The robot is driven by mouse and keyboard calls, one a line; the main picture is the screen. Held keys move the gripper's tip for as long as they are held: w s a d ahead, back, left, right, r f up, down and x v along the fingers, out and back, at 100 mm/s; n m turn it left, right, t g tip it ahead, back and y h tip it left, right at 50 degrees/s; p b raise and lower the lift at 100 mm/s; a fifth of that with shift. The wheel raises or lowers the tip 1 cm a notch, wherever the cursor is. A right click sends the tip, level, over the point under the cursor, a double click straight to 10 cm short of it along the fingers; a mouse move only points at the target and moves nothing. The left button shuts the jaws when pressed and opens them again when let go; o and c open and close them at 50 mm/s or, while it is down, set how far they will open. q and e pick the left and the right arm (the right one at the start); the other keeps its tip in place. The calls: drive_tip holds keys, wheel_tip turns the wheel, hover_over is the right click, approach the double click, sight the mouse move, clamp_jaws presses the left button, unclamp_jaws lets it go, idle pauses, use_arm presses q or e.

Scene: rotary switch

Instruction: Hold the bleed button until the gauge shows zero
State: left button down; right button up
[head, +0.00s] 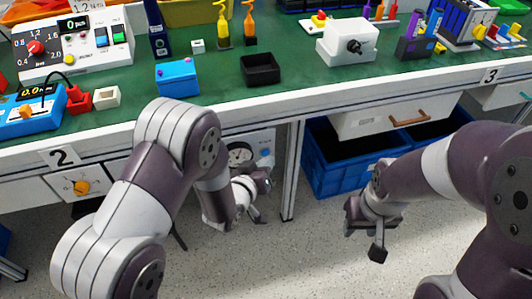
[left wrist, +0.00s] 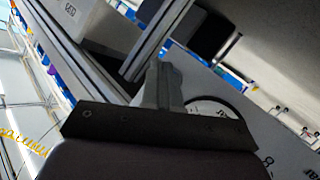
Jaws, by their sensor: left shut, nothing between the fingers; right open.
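A round gauge (head: 240,153) with a white face sits on a light panel under the bench, partly covered by my left arm. Its reading is too small to make out. A small blue button (head: 265,153) is on the same panel, right of the gauge. My left gripper (head: 258,198) is shut and empty, just below and in front of the panel. I cannot tell whether it touches anything. My right gripper (head: 366,238) is open and empty, low at the right.
The green bench top (head: 300,75) holds a blue box (head: 177,79), a black tray (head: 261,70) and a white box with a knob (head: 347,43). A table leg (head: 292,165) stands right of the gauge panel. Blue crates (head: 340,165) and a drawer (head: 400,116) are under the bench.

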use_arm(q)
drive_tip(key=shift+w+a, duration=0.1)
drive_tip(key=shift+w, duration=0.3)
idle(0.3)
drive_tip(key=shift+s, duration=0.1)
idle(2.4)
drive_tip(key=shift+s+d, duration=0.25)
drive_tip(key=shift+s, duration=0.5)
drive_tip(key=s, duration=0.1)
drive_tip(key=s+d, duration=0.1)
drive_tip(key=s, duration=0.2)
drive_tip(key=shift+s+d+p, duration=0.25)
drive_tip(key=shift+s+p, duration=0.05)
drive_tip(key=shift+s, duration=0.05)
